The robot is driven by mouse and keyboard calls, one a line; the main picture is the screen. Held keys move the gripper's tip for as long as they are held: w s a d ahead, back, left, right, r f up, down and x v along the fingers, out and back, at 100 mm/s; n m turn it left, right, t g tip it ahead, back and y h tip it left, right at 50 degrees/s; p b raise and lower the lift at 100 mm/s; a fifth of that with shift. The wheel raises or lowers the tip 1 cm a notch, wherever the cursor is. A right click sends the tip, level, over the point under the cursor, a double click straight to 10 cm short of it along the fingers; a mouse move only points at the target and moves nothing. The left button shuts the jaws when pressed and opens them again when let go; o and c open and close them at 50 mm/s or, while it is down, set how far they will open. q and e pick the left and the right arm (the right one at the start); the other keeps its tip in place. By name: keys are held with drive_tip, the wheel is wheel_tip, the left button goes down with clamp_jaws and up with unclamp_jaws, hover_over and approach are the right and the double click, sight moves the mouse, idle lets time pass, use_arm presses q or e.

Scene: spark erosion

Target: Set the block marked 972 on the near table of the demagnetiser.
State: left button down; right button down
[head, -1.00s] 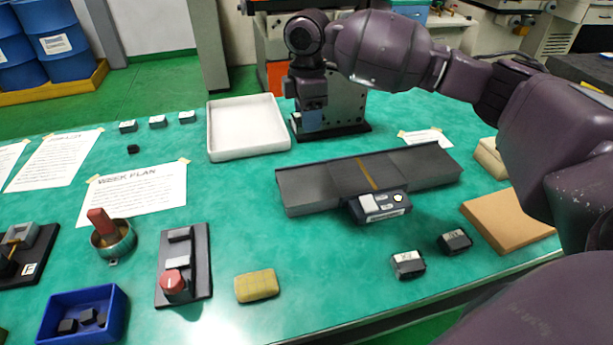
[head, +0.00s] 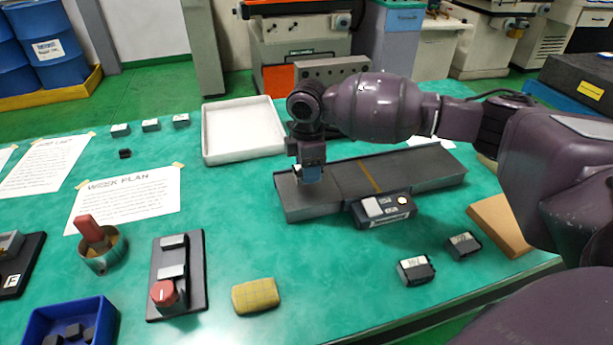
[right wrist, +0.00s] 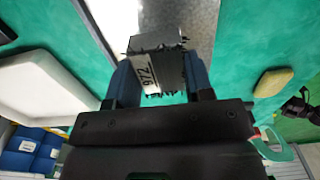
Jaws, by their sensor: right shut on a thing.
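The block marked 972 (right wrist: 146,76) is a grey block with a white label and dark bristly bits along its edges, seen in the right wrist view. My right gripper (right wrist: 158,64) is shut on it, one blue finger on each side. In the head view the right gripper (head: 310,172) points down at the left end of the demagnetiser (head: 318,203), a long dark grey bed with a yellow line across its middle. The bed also shows beyond the block in the right wrist view (right wrist: 190,18). Whether the block touches the bed I cannot tell. My left gripper is out of view.
Two dark blocks with white labels (head: 415,270) (head: 464,245) lie in front of the control box (head: 386,210). A white tray (head: 243,152) is behind left. A yellow sponge-like pad (head: 254,296) and a switch panel (head: 177,275) are nearer. Green tabletop between is clear.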

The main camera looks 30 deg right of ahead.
wheel_tip(320, 180, down, 3)
drive_tip(key=shift+w+r, duration=0.1)
drive_tip(key=shift+r, duration=0.1)
drive_tip(key=c, duration=0.5)
unclamp_jaws()
drive_tip(key=shift+f, duration=0.2)
wheel_tip(320, 180, up, 11)
drive_tip(key=shift+f+p, duration=0.1)
drive_tip(key=shift+p, duration=0.8)
drive_tip(key=shift+r, duration=0.75)
